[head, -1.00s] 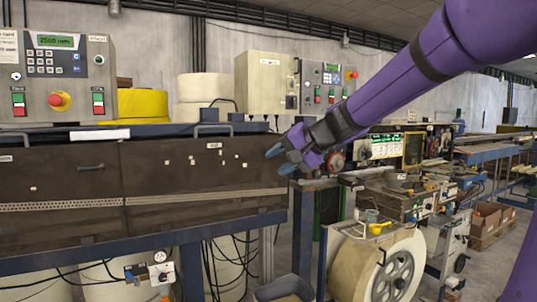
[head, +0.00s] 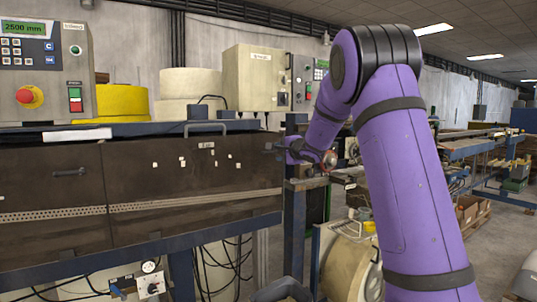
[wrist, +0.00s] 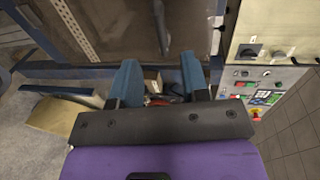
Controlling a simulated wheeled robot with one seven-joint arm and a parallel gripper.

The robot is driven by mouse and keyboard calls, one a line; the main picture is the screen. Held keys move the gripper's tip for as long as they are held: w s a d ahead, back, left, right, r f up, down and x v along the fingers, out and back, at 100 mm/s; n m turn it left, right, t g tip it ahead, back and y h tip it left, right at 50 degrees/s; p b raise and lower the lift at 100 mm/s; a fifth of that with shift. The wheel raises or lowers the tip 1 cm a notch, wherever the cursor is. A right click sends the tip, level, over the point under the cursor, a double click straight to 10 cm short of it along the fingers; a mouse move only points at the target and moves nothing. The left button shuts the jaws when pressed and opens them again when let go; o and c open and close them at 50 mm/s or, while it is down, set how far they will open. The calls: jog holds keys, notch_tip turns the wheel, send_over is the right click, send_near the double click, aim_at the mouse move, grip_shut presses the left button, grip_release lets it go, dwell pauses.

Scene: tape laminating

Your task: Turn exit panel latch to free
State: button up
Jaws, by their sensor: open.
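My gripper (head: 281,148) is at the right end of the brown panels in the head view, seen small beyond my purple arm. In the wrist view my gripper (wrist: 160,78) has two blue fingers apart, with nothing held between them. A long dark handle (wrist: 162,28) on a brown panel (wrist: 125,30) shows ahead of the fingertips, in line with the gap and apart from them. In the head view a dark horizontal handle (head: 68,172) is on the left panel. The right panel (head: 165,180) has small pale marks. I cannot tell which handle is the exit latch.
A blue frame (head: 140,240) runs under the panels. A grey bar handle (head: 207,127) stands on top. A control box (wrist: 262,88) with knobs and buttons is at the right in the wrist view. A large reel (head: 350,265) and machines stand right of the panels.

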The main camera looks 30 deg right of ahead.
aim_at(268, 153)
jog(key=w, duration=0.2)
jog(key=w+f, duration=0.1)
jog(key=w, duration=0.5)
jog(key=shift+w+a+f, duration=0.15)
jog(key=shift+f, duration=0.2)
grip_shut()
